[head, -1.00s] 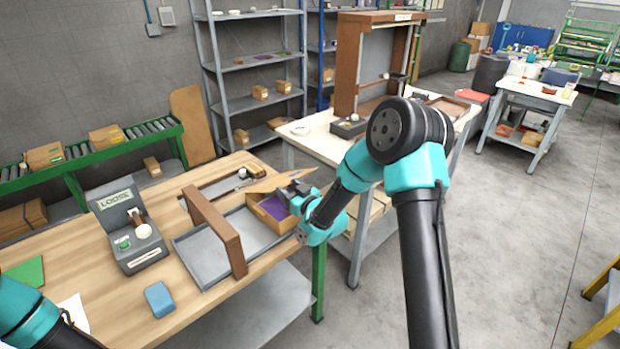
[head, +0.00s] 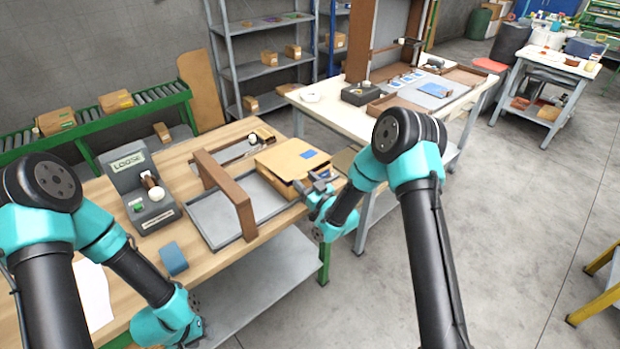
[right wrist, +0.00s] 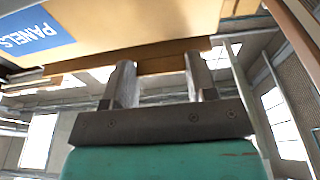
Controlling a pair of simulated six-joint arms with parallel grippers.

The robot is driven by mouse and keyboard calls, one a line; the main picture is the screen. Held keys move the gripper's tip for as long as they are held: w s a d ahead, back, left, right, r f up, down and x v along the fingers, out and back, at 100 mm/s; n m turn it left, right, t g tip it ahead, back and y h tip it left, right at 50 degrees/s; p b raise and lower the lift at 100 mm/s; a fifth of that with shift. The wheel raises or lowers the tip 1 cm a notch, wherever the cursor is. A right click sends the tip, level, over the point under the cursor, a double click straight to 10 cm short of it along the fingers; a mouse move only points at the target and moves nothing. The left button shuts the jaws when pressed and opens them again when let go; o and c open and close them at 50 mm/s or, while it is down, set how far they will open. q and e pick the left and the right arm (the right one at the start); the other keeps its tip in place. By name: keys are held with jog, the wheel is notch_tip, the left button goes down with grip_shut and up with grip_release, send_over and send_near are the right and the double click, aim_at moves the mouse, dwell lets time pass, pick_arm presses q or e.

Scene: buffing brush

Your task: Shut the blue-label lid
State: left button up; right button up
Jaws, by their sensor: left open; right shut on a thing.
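The tan cardboard box (head: 284,183) stands at the right end of the wooden workbench. Its lid (head: 283,157) lies low over the box top, with the blue label (head: 309,154) facing up; a small gap under its front edge cannot be ruled out. The label also shows, reading PANELS, in the right wrist view (right wrist: 35,36). My right gripper (head: 316,182) is at the lid's front right edge, shut on a brown edge piece of the lid (right wrist: 168,64) between its fingers. The box inside is hidden. My left gripper (head: 190,341) is open at the bottom edge, barely visible, away from the box.
A grey tray (head: 216,218) with a brown upright board (head: 226,195) stands left of the box. A grey LOOSE device (head: 140,190) and a blue block (head: 173,259) are further left. A white table (head: 335,122) stands behind.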

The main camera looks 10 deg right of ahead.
jog(key=shift+f, duration=0.15)
jog(key=o, duration=1.3)
jog(key=v, duration=1.7)
jog(key=shift+s, duration=0.2)
jog(key=shift+d, duration=0.1)
